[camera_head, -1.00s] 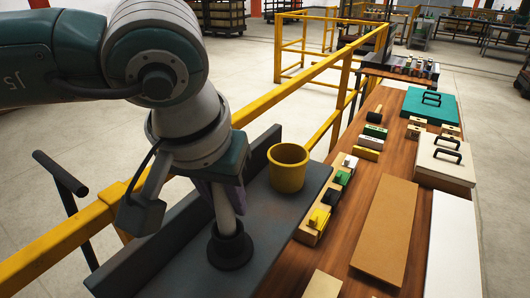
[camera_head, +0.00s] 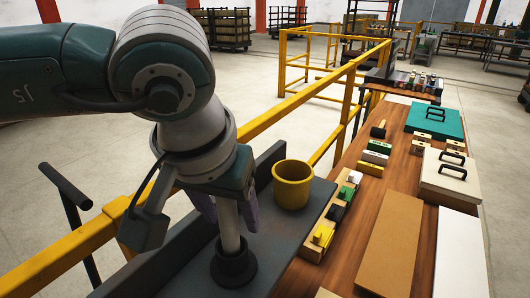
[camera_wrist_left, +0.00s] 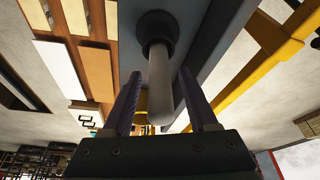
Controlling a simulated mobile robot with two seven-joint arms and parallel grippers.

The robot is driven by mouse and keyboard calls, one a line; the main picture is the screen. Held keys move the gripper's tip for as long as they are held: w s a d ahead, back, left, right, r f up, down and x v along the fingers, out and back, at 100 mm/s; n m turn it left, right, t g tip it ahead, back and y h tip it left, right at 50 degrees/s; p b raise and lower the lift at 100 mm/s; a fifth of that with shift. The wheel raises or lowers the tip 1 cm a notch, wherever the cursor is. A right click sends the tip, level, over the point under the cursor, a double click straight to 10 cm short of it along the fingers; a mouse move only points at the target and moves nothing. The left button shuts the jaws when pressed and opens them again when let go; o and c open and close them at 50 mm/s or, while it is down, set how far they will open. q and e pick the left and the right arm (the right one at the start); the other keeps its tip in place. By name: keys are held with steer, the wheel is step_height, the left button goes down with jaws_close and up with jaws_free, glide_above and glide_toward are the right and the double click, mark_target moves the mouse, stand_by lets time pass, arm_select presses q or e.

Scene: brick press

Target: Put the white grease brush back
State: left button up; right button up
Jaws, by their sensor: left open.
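A pale, whitish handle (camera_head: 229,226), which looks like the white grease brush, stands upright in a dark round holder (camera_head: 233,265) on the grey shelf (camera_head: 285,222). Its lower end is hidden in the holder. My left gripper (camera_head: 226,212) is open above the holder, with one purple finger on each side of the handle. In the left wrist view the handle (camera_wrist_left: 160,88) runs between the two spread fingers, with gaps beside it, and its lower end meets the dark holder (camera_wrist_left: 157,28). My right gripper is not in view.
A yellow cup (camera_head: 292,186) stands on the shelf close to the right of my left gripper. A wooden rack (camera_head: 312,250) with coloured blocks, a brown board (camera_head: 390,240) and lidded boxes lie on the wooden table. A yellow railing (camera_head: 275,123) runs behind the shelf.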

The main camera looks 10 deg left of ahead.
arm_select(q)
steer(key=b+v, duration=0.4)
steer(key=v, duration=0.7)
steer(key=shift+r, duration=0.3)
steer(key=shift+s, duration=0.1)
